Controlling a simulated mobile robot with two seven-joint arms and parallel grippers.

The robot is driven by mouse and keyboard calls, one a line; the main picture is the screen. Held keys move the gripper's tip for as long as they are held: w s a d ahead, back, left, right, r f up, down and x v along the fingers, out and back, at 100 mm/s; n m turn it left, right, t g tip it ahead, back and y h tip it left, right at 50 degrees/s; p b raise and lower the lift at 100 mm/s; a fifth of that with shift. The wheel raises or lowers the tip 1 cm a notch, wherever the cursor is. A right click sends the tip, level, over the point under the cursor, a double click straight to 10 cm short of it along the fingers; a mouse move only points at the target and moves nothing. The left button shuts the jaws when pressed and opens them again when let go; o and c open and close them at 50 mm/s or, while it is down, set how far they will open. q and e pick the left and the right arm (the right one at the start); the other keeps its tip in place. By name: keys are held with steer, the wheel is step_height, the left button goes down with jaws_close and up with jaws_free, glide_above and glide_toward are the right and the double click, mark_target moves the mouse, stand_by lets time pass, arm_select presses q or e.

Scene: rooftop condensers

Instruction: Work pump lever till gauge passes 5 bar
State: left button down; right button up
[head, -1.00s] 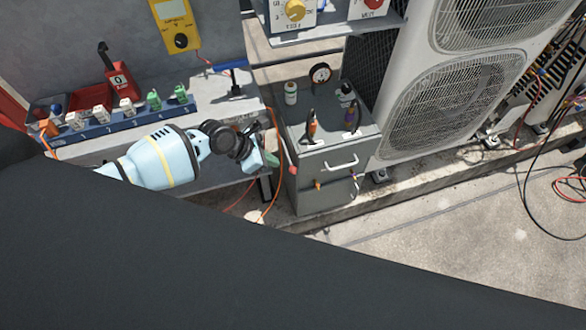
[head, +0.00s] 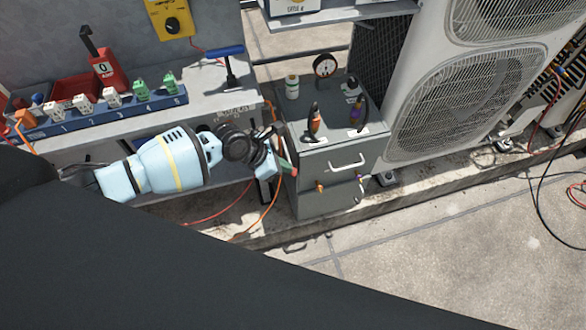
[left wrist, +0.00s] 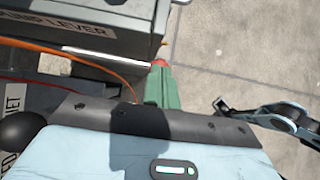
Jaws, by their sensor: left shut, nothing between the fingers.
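A T-shaped lever with a blue handle (head: 223,51) and dark stem stands on the grey bench (head: 205,103). A label reading "PUMP LEVER" (left wrist: 66,24) shows on the bench edge in the left wrist view. A round black-rimmed gauge (head: 325,65) with a white face stands at the back of the grey cabinet; its needle is too small to read. My left gripper (head: 289,169), green with a red tip, is shut and empty, low and in front of the bench, near the cabinet's left side. It also shows in the left wrist view (left wrist: 161,80).
The grey cabinet (head: 330,195) carries a white bottle (head: 292,86) and handled tools. An orange cable (head: 265,212) hangs near my gripper. The condenser (head: 440,105) stands at right.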

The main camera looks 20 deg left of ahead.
arm_select(q)
step_height(320, 180, down, 4)
steer(key=shift+s+f+b, duration=0.1)
steer(key=shift+f+b, duration=0.15)
steer(key=shift+b, duration=0.55)
arm_select(e)
steer(key=shift+s+f, duration=0.35)
steer(key=shift+f, duration=0.2)
steer(key=shift+s+f, duration=0.35)
steer(key=shift+f, duration=0.2)
steer(key=shift+w+r, duration=0.1)
steer(key=shift+r, duration=0.05)
arm_select(q)
steer(key=shift+s+a+r+p, duration=0.25)
steer(key=shift+s+a+p, duration=0.15)
steer(key=shift+a+p, duration=0.25)
steer(key=shift+s+a+r+p, duration=0.25)
steer(key=shift+s+a+p, duration=0.15)
steer(key=shift+a+p, duration=0.2)
arm_select(e)
steer(key=w+r, duration=0.1)
steer(key=r, duration=0.2)
steer(key=shift+w, duration=0.4)
steer(key=shift+s+f, duration=0.1)
steer(key=shift+f, duration=0.05)
